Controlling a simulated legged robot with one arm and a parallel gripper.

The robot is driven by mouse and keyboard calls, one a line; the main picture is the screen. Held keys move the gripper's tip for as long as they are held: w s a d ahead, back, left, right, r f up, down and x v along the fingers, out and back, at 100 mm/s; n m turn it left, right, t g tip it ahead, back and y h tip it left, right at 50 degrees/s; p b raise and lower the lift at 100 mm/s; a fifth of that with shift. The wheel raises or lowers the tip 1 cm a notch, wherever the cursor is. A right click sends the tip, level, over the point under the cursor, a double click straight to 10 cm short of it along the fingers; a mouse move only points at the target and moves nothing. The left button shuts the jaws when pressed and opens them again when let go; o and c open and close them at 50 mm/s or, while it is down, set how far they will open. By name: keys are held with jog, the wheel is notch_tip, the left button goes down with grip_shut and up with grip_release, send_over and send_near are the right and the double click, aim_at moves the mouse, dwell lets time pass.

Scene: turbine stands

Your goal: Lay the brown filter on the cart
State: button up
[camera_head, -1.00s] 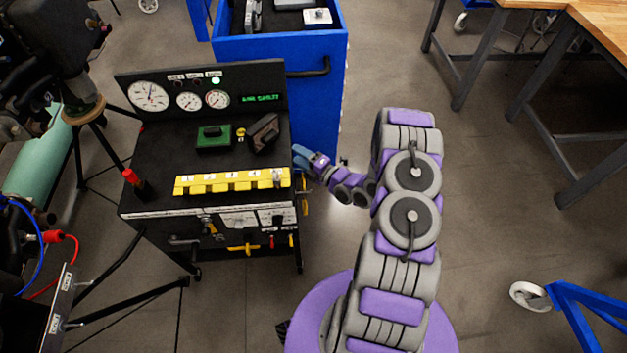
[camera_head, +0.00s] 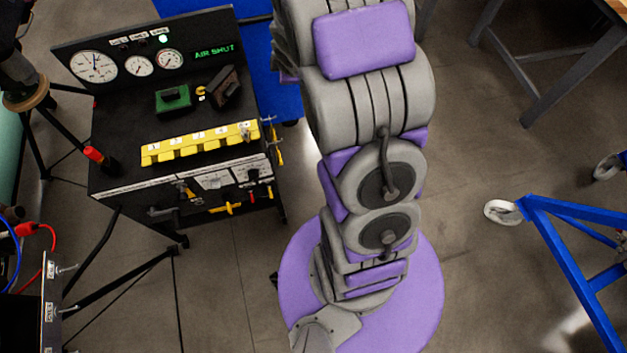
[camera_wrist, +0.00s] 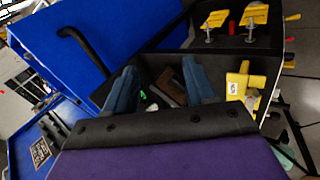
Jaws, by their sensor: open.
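A dark brown block, apparently the brown filter (camera_head: 226,86), lies on the black top of the gauge stand (camera_head: 120,127), right of a green block. In the wrist view a brown piece (camera_wrist: 172,84) shows between my gripper's fingers, partly hidden. My gripper (camera_wrist: 160,86) has its two blue fingers spread apart with nothing held. In the head view my own arm hides the gripper. The blue cart (camera_head: 274,92) stands behind the stand, mostly hidden by my arm. Its blue side (camera_wrist: 95,38) and black handle show in the wrist view.
A yellow numbered strip (camera_head: 200,143) runs along the stand's front, with a green block (camera_head: 173,98) behind it. A gauge panel (camera_head: 150,52) rises at its back. A blue wheeled frame (camera_head: 575,235) is at the right. Floor between it and my base is clear.

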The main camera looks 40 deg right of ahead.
jog(key=s+a+r+m+g, duration=0.3)
jog(key=s+a+r+m, duration=0.1)
jog(key=s, duration=0.8)
jog(key=s+a+r+m+g+y, duration=0.1)
jog(key=s+a+r+m, duration=0.3)
jog(key=s, duration=0.9)
jog(key=s+a+r+m+g, duration=0.4)
jog(key=s+a+r, duration=0.2)
jog(key=s+a, duration=0.3)
jog(key=s, duration=0.3)
jog(key=shift+s+r+g+y, duration=0.15)
jog(key=shift+r+g+y, duration=0.15)
jog(key=shift+r+y, duration=0.1)
jog(key=shift+f, duration=0.1)
jog(key=shift+c, duration=0.3)
